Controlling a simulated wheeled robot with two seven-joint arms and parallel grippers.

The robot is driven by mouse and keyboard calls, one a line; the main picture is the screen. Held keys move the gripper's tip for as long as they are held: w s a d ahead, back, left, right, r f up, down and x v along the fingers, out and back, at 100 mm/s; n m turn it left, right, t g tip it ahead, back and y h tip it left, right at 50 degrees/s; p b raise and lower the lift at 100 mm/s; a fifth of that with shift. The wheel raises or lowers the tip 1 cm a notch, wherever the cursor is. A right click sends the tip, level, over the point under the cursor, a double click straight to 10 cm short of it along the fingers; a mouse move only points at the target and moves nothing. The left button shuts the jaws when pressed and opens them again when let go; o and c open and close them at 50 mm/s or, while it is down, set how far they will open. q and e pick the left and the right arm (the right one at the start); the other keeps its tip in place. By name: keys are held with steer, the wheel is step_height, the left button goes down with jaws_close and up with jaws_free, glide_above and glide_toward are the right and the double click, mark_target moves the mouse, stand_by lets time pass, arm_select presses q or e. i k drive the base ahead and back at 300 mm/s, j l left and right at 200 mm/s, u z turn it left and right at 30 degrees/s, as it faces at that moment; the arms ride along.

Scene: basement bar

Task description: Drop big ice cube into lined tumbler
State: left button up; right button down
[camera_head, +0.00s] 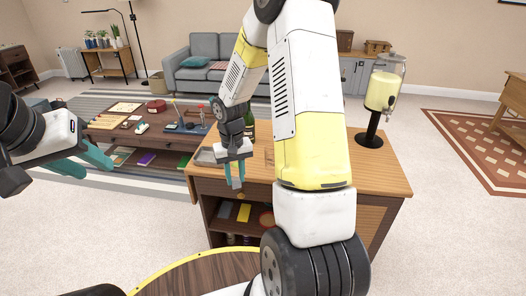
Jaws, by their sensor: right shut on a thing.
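My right gripper (235,186) points down in front of the near left part of the wooden bar cabinet (378,172). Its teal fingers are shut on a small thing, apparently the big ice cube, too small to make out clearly. A shallow grey metal tray (206,157) lies on the cabinet top just left of this gripper. I cannot make out the lined tumbler; my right arm covers much of the cabinet top. My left gripper (96,170) is at the left, away from the cabinet, with its teal fingers apart and nothing seen between them.
A drink dispenser (383,92) with yellow liquid stands on a black stand at the cabinet's right. A dark bottle (249,124) stands behind my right gripper. A low table (172,138) with several small things is at the left back. A round wooden top (190,276) is nearest me.

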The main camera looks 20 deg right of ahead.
mark_target(272, 163)
steer(key=i+z, duration=0.15)
steer(key=z, duration=0.25)
steer(key=i+j+z, duration=0.1)
steer(key=z, duration=0.3)
steer(key=i+j+z, duration=0.1)
steer(key=z, duration=0.3)
